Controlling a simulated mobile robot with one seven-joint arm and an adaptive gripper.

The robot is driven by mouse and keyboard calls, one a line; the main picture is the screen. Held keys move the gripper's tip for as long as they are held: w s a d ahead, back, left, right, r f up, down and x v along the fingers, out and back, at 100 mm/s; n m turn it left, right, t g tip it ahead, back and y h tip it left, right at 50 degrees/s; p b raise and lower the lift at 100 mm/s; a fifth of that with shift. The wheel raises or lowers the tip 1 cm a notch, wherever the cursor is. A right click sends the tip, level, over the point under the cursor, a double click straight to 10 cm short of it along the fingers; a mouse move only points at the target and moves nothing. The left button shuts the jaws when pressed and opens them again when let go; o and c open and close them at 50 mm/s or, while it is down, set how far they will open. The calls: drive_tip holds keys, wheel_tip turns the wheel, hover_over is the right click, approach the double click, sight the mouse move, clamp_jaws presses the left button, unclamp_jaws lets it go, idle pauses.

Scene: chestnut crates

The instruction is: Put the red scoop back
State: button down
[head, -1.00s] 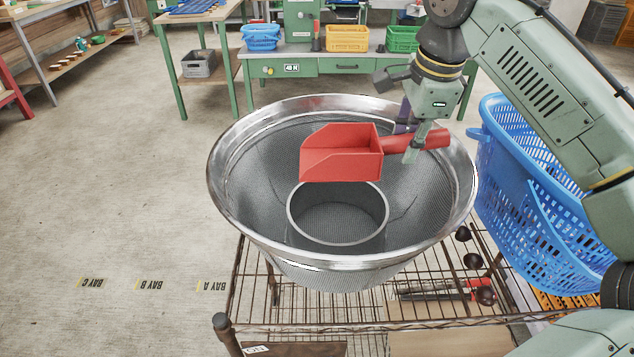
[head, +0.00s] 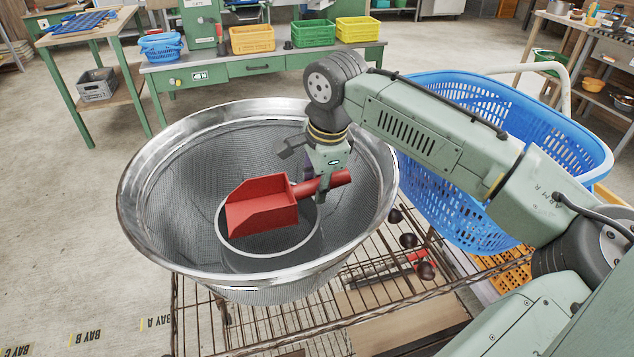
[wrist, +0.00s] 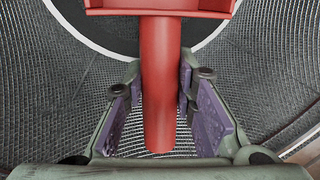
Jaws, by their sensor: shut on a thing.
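The red scoop (head: 262,207) is in my gripper (head: 320,184), which is shut on its handle. Its box-shaped pan points left and hangs inside the wide mesh bowl (head: 146,210), over the round ring (head: 222,245) at the bowl's middle. I cannot tell whether the scoop touches the ring. In the wrist view the scoop's handle (wrist: 160,90) runs between the two purple finger pads, and the pan is cut off at the top edge.
The bowl stands on a wire rack cart (head: 250,335). A big blue basket (head: 470,205) stands to the right, behind my arm. A green workbench (head: 270,70) with a blue basket (head: 160,47) and several coloured crates is at the back. The floor at left is open.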

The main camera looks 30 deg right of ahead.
drive_tip(key=shift+f, duration=0.1)
drive_tip(key=c, duration=1.3)
unclamp_jaws()
drive_tip(key=b+v, duration=0.1)
drive_tip(key=v, duration=1.1)
